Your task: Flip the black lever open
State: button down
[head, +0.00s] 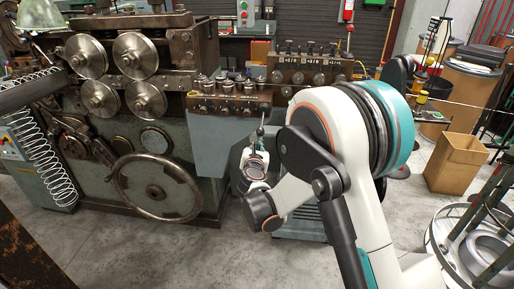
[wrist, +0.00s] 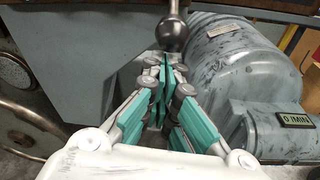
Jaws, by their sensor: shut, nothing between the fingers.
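The black lever shows in the wrist view as a dark ball knob (wrist: 172,36) on a short rod, hanging down at the top middle. In the head view a thin dark lever (head: 262,121) stands at the right end of the grey machine housing, just above my gripper (head: 259,143). In the wrist view my gripper (wrist: 166,68) has its teal finger pads together with nothing between them. The fingertips are just below the knob in the picture. I cannot tell whether they touch it.
A grey motor (wrist: 235,60) lies close right of the fingers in the wrist view. The green machine has a large handwheel (head: 157,187) and rollers. A cardboard box (head: 456,162) stands at the right. The concrete floor (head: 190,255) in front is clear.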

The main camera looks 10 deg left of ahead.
aim_at(257, 131)
jog(key=shift+r, duration=0.15)
jog(key=shift+s+r+g+p, duration=0.2)
jog(key=shift+g+p, duration=0.3)
jog(key=shift+p, duration=0.1)
jog(key=shift+s+r+g+p, duration=0.2)
jog(key=shift+r+g+p, duration=0.2)
jog(key=shift+g+p, duration=0.4)
jog(key=r+g+p, duration=0.1)
jog(key=r+p, duration=0.1)
jog(key=s+r+g+p, duration=0.1)
jog(key=r+p, duration=0.1)
jog(key=r+g+p, duration=0.1)
jog(key=r+p, duration=0.1)
jog(key=p, duration=0.1)
jog(key=shift+s+r+g, duration=0.25)
jog(key=shift+s+g, duration=0.05)
jog(key=r+p, duration=0.2)
jog(key=r, duration=0.1)
jog(key=shift+w+a, duration=0.1)
jog(key=shift+w, duration=0.1)
jog(key=shift+w+r, duration=0.15)
jog(key=shift+r, duration=0.1)
